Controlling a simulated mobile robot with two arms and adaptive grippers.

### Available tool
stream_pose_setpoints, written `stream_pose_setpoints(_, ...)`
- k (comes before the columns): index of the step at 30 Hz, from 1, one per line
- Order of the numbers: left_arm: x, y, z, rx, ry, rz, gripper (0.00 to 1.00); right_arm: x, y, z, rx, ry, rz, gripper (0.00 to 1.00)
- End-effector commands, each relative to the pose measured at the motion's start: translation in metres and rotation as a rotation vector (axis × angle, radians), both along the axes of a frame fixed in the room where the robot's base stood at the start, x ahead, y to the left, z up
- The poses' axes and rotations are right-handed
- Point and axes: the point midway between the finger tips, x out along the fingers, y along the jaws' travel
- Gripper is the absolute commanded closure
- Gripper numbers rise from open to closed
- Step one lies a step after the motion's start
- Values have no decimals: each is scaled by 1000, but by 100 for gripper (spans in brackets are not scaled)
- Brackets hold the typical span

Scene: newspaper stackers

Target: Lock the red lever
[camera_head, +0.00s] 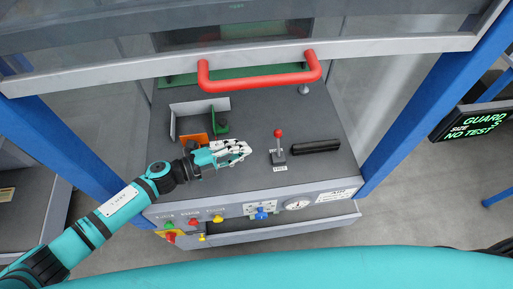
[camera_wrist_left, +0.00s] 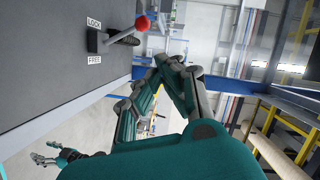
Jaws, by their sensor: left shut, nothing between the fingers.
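The red-knobbed lever (camera_head: 278,133) stands on a small black base on the grey worktop, with a FREE label (camera_head: 280,169) in front. The left wrist view shows the red knob (camera_wrist_left: 142,23) and the base between LOCK (camera_wrist_left: 94,22) and FREE labels. In that picture the shaft slants towards the LOCK side. My left gripper (camera_head: 246,149) is shut and empty, left of the lever and apart from it. Its fingers (camera_wrist_left: 168,62) also show in the wrist view. My right gripper (camera_wrist_left: 45,158) seems to show small at lower left there; its jaws are unclear.
A black bar (camera_head: 316,147) lies right of the lever. A red handle (camera_head: 260,80) on the raised guard spans above the worktop. A metal bracket with orange and green parts (camera_head: 221,130) stands behind my left gripper. Knobs and a gauge (camera_head: 298,205) line the front panel.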

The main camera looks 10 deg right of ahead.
Motion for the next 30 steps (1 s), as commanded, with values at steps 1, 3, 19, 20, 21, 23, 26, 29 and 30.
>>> stream_pose_setpoints(1,-3,7,-2,2,2,0,100,8,1,-3,2,-13,0,47)
stream_pose_setpoints(3,-5,13,1,1,1,0,100,13,1,-4,3,-21,0,47)
stream_pose_setpoints(19,-6,19,4,-1,1,-1,100,-12,-1,-6,-1,16,0,47)
stream_pose_setpoints(20,-6,19,4,-1,1,-1,100,-12,-1,-6,-1,16,0,47)
stream_pose_setpoints(21,-6,19,4,-1,1,-1,100,-11,-1,-6,-1,15,0,47)
stream_pose_setpoints(23,-6,19,4,-1,1,-1,100,-10,-1,-6,-1,14,0,47)
stream_pose_setpoints(26,-5,16,7,-16,6,24,100,-8,-1,-5,-1,11,0,47)
stream_pose_setpoints(29,3,11,20,-71,35,128,100,-5,-2,-5,-1,6,1,47)
stream_pose_setpoints(30,9,9,27,-104,57,198,100,-4,-2,-5,-2,5,1,47)
